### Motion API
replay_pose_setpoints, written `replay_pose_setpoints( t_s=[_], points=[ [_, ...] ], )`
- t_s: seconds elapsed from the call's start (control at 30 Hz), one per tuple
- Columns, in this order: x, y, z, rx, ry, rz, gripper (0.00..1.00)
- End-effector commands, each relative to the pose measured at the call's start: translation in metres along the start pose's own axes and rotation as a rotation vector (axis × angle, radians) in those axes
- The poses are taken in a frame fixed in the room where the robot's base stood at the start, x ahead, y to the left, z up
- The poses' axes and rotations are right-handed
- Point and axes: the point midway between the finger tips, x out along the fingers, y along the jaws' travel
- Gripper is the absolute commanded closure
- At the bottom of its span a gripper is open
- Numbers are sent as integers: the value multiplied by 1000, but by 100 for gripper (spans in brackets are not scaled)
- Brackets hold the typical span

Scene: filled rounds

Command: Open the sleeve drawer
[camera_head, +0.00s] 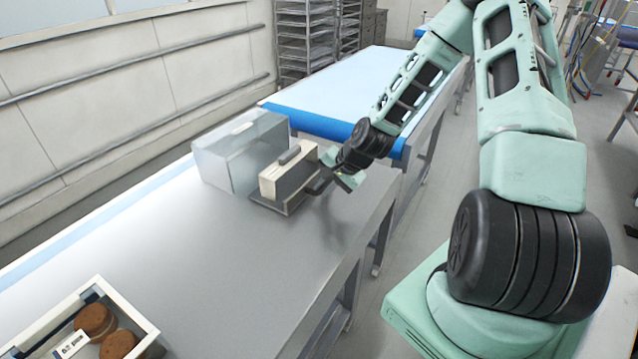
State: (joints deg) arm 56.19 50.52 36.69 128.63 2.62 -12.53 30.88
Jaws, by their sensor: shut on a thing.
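The sleeve drawer (282,187) looks like a narrow beige box with a dark grey bar on top and a thin dark base. It stands on the grey table, at the right of a pale grey box-shaped housing (222,165). My gripper (318,186) is at the drawer's right face, low near the base, and is shut on the drawer's front. The exact grip point is small and partly hidden by the fingers.
A cream-edged tray (141,321) with brown rounds (95,319) and a white label card (72,344) sits at the near left. The grey tabletop (215,260) between is clear. A blue-edged table (325,125) stands behind, and a rack (305,40) beyond it.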

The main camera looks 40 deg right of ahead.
Motion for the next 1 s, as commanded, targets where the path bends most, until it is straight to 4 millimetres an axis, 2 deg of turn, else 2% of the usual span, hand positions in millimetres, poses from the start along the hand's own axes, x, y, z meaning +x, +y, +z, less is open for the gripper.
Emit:
replay_pose_setpoints(
  t_s=[0.57, 0.6, 0.67, 1.0],
  points=[
    [-3, 6, 0, -3, -1, 1, 100],
    [-3, 6, 0, -3, -1, 1, 81],
    [-3, 6, 0, -3, -1, 1, 64],
    [-6, 6, 0, -1, 1, -1, 64]
  ],
)
